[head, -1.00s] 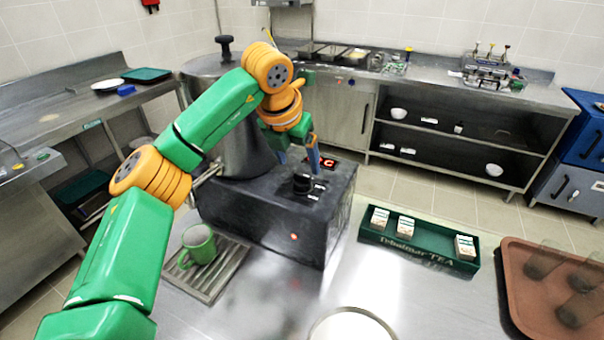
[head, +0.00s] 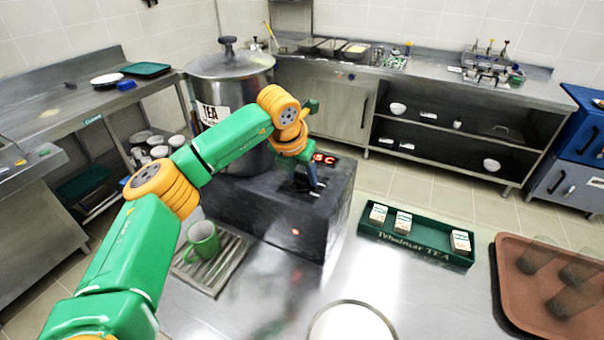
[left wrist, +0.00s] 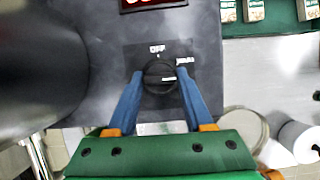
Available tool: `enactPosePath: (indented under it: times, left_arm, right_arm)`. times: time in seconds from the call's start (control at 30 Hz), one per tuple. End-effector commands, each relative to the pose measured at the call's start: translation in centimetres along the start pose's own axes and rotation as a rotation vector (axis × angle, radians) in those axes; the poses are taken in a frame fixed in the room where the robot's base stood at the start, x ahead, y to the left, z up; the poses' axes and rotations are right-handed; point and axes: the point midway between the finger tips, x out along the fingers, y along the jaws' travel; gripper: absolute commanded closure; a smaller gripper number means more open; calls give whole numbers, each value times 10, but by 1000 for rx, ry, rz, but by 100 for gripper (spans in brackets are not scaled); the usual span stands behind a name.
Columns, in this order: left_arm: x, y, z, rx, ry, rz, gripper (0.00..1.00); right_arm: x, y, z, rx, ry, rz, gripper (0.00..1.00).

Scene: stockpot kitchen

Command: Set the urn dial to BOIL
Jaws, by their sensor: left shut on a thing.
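The urn is a large steel pot (head: 232,68) with a TEA label, on a dark base box (head: 270,215). The black round dial (left wrist: 160,77) is on the box top, with an OFF label (left wrist: 157,48) above it and a small, hard-to-read label (left wrist: 185,61) at its upper right. A white mark on the dial lies right of its centre. My left gripper (left wrist: 159,75) is shut on the dial, one blue finger on each side. In the head view the left gripper (head: 308,180) largely hides the dial. My right gripper is not in view.
A red lit display (head: 325,159) is beside the dial, partly hidden by the gripper. A green mug (head: 203,239) stands on a drip tray (head: 232,268) in front of the box. A green tea box (head: 426,250) and a brown tray (head: 515,300) are to the right.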

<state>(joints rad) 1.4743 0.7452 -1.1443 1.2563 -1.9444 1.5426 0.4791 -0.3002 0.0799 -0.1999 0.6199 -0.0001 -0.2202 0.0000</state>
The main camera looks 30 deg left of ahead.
Motion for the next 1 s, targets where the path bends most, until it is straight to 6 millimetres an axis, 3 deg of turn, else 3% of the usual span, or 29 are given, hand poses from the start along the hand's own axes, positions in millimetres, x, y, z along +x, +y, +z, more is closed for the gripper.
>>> enactPosePath:
  times: [0.27,1.0]
  left_arm:
    - [-1,1,1,60,0,-26,100]
    - [-2,3,2,449,-3,-186,100]
  right_arm:
    - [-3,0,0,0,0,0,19]
    - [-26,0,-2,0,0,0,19]
